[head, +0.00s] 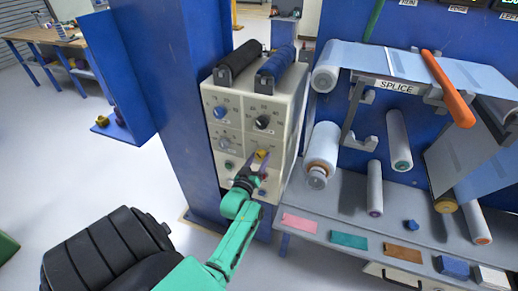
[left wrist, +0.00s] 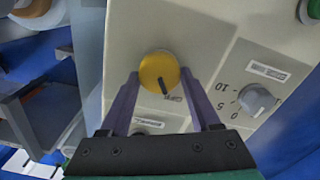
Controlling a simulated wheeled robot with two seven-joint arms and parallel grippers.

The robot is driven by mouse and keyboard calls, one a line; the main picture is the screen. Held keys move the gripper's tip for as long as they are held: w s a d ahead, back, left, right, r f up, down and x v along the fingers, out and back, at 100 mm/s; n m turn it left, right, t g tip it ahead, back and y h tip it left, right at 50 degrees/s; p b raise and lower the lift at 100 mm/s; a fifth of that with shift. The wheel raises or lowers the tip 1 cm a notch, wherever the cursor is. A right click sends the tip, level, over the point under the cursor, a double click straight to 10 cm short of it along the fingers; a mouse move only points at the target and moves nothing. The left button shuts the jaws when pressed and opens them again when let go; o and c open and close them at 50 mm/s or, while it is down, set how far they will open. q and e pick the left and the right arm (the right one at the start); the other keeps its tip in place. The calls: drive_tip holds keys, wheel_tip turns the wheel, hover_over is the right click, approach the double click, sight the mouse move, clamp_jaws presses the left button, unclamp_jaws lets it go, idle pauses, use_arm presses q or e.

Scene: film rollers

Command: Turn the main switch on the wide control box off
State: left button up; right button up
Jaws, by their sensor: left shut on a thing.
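The cream control box (head: 243,117) is mounted against a blue post and carries several knobs. A yellow round knob (head: 262,154) with a dark pointer mark sits low on its face; it also shows in the left wrist view (left wrist: 157,68). My left gripper (head: 260,163) is at this knob, with its purple fingers on either side of it, shut on it. In the left wrist view the pointer mark slants toward the lower right. The small labels by the knob are too small to read. My right gripper is not in view.
A grey knob (left wrist: 257,100) with a 0-5-10 scale sits beside the yellow one. A blue knob (head: 220,112) and a black knob (head: 263,122) are higher up. Rollers lie on top of the box. The splice table (head: 340,205) with film rolls stands close on the right.

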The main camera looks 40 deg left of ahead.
use_arm(q)
drive_tip(key=shift+r, duration=0.2)
idle(0.4)
drive_tip(key=o, duration=1.3)
drive_tip(key=shift+w, duration=0.1)
drive_tip(key=shift+o, duration=0.3)
drive_tip(key=shift+w+f, duration=0.15)
drive_tip(key=shift+f, duration=0.1)
drive_tip(key=shift+s+d+r+p, duration=0.1)
drive_tip(key=shift+s+p, duration=0.2)
drive_tip(key=shift+s, duration=0.1)
drive_tip(key=p+v, duration=0.6)
drive_tip(key=v, duration=0.7)
drive_tip(key=shift+s+d, duration=0.15)
drive_tip(key=shift+s, duration=0.2)
